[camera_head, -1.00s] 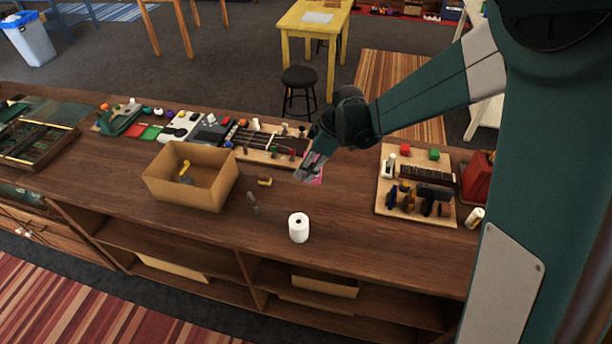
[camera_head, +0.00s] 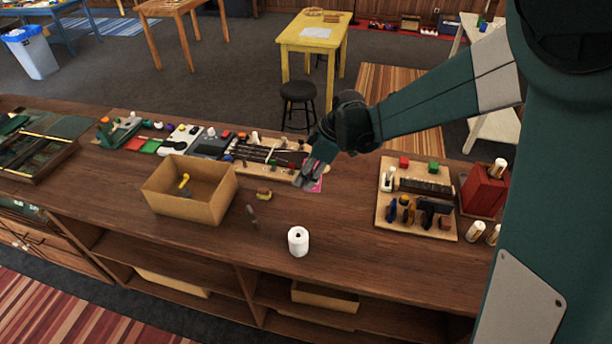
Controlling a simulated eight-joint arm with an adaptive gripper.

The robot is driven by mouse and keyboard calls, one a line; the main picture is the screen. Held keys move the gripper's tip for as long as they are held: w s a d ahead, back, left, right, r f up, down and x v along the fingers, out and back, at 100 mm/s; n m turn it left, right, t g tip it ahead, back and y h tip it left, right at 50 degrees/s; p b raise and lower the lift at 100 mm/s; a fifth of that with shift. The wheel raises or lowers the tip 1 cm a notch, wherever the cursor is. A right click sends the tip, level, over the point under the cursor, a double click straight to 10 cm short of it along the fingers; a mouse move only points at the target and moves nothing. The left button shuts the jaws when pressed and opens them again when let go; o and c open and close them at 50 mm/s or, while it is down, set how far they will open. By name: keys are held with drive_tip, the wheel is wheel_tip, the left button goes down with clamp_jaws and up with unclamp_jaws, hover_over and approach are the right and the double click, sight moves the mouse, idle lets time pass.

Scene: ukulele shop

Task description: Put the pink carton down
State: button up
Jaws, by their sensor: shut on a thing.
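My gripper (camera_head: 307,179) is over the back middle of the wooden counter, tilted down. It is shut on the pink carton (camera_head: 316,186), of which only a small pink part shows beside the fingers. The rest of the carton is hidden by the gripper. The carton is at or close to the counter top; I cannot tell whether it touches.
An open cardboard box (camera_head: 165,203) stands to the left with a yellow item inside. A white roll (camera_head: 298,242) stands in front. A tool board (camera_head: 393,216) and a red box (camera_head: 484,190) are on the right. Bare counter (camera_head: 345,225) lies between.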

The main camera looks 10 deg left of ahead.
drive_tip(key=shift+w, duration=0.1)
drive_tip(key=w+m, duration=0.1)
drive_tip(key=w, duration=1.9)
drive_tip(key=shift+r+b, duration=0.3)
drive_tip(key=shift+r, duration=0.15)
drive_tip(key=shift+f, duration=0.15)
drive_tip(key=shift+f, duration=3)
drive_tip(key=shift+f+p, duration=0.4)
drive_tip(key=shift+f, duration=1.5)
drive_tip(key=shift+f, duration=0.15)
drive_tip(key=o, duration=1)
drive_tip(key=shift+c, duration=0.2)
